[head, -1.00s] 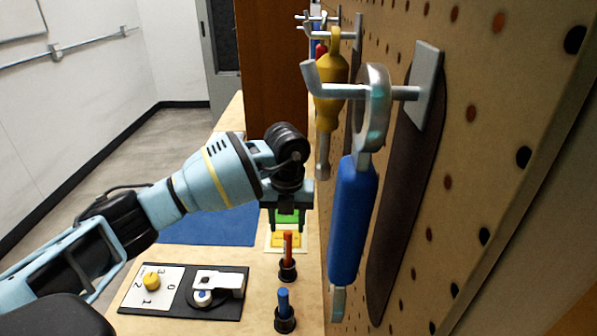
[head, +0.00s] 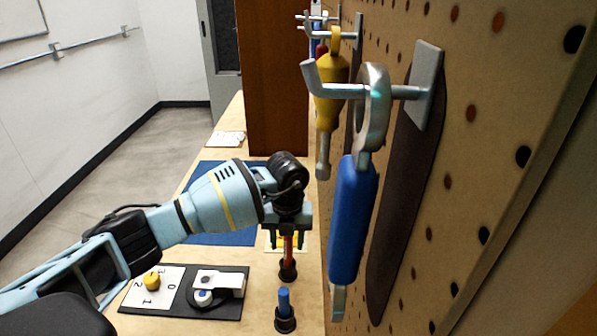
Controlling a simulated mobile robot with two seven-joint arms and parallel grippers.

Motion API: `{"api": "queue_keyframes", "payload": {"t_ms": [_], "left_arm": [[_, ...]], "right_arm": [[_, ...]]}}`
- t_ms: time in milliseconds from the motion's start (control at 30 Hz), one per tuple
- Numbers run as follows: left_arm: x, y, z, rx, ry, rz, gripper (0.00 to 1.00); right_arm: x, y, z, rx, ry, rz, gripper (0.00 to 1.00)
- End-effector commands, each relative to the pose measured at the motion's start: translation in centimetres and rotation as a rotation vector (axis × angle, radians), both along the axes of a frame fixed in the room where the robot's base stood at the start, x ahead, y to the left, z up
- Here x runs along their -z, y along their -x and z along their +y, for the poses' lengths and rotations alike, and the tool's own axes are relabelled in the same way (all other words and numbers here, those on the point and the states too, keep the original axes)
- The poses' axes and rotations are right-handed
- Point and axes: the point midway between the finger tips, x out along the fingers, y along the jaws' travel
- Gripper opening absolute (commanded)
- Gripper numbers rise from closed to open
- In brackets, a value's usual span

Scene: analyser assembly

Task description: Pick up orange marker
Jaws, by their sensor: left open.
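The orange marker (head: 288,250) stands upright in a black round holder (head: 288,271) on the wooden table. My left gripper (head: 287,238) points down over it, its dark green fingers around the marker's upper part. The jaws are open, and the marker's top is hidden by the gripper. I cannot tell whether a finger touches it. My right gripper is not in view.
A blue marker (head: 284,300) stands in another black holder nearer me. A dial panel (head: 170,285) and a black-based device (head: 232,290) lie to the left. A pegboard (head: 480,150) with a hanging blue-handled wrench (head: 352,215) stands close at right. A blue mat (head: 222,238) lies behind.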

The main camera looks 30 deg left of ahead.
Motion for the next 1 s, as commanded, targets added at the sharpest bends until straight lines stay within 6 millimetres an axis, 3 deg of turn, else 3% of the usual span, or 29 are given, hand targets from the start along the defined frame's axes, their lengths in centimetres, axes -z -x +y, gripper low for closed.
{"api": "queue_keyframes", "payload": {"t_ms": [100,367,700,1000], "left_arm": [[1.76,0.08,0.01,0.000,-0.001,0.004,0.46],[2.00,0.05,0.00,0.001,0.000,0.001,0.44],[1.97,0.05,0.02,0.000,0.000,0.002,0.00],[1.76,0.04,0.07,0.000,-0.001,0.002,0.00]], "right_arm": [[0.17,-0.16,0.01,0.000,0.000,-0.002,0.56],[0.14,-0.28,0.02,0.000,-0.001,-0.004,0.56],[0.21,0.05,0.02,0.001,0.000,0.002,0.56],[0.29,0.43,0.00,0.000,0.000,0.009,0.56]]}}
